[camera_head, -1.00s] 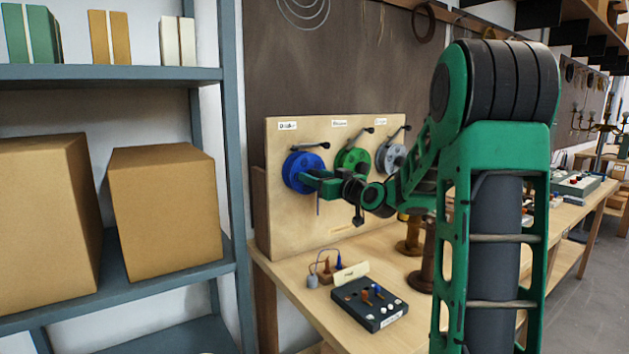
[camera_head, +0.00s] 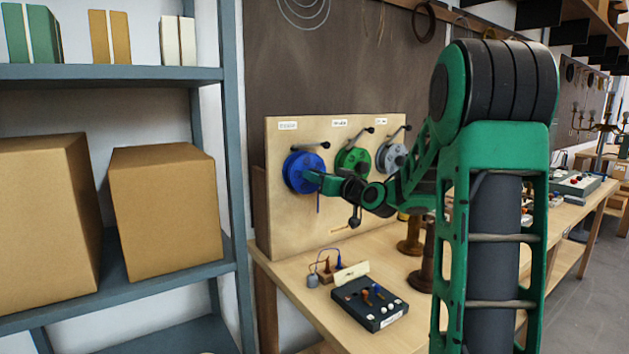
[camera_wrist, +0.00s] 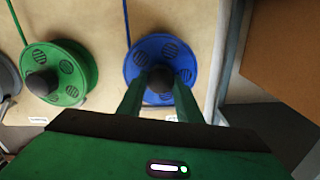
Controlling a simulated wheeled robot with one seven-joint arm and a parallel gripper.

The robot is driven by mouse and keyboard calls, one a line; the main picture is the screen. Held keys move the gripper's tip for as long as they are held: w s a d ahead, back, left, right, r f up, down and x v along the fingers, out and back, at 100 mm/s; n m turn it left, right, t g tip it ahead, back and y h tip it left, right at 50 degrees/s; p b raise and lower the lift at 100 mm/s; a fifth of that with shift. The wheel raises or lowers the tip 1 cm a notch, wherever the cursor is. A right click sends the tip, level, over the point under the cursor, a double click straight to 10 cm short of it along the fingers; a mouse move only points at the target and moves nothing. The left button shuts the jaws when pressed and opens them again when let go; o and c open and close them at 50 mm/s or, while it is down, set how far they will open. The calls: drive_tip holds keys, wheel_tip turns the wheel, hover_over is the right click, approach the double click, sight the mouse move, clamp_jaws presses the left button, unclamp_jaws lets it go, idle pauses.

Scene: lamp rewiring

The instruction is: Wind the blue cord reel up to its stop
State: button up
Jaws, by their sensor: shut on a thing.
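The blue cord reel (camera_head: 294,172) is the leftmost of three reels on an upright wooden board (camera_head: 285,235). A short blue cord end hangs below it. In the wrist view the blue reel (camera_wrist: 150,51) faces me, with slotted round holes in its face. My gripper (camera_wrist: 160,80) is in front of the reel, its green fingers on either side of a dark knob (camera_wrist: 159,76) and shut on it. In the head view my gripper (camera_head: 312,180) covers the reel's lower right part. A dark bar (camera_head: 308,147) runs across above the reel.
The green reel (camera_head: 347,161) and the grey reel (camera_head: 388,158) sit close to the right, each with a dark bar above. A black switch box (camera_head: 368,308) stands on the bench below. Shelving with cardboard boxes (camera_head: 165,215) is at left.

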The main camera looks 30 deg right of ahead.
drive_tip(key=m, duration=1.5)
drive_tip(key=f+m, duration=0.1)
drive_tip(key=m, duration=0.7)
drive_tip(key=shift+d+m, duration=0.2)
drive_tip(key=shift+m, duration=0.1)
drive_tip(key=m, duration=0.4)
drive_tip(key=shift+s+f+m, duration=0.1)
drive_tip(key=shift+f+m, duration=0.05)
drive_tip(key=shift+m, duration=0.15)
drive_tip(key=shift+a+m, duration=0.15)
drive_tip(key=shift+m, duration=1.35)
drive_tip(key=o, duration=1)
drive_tip(key=shift+o, duration=0.2)
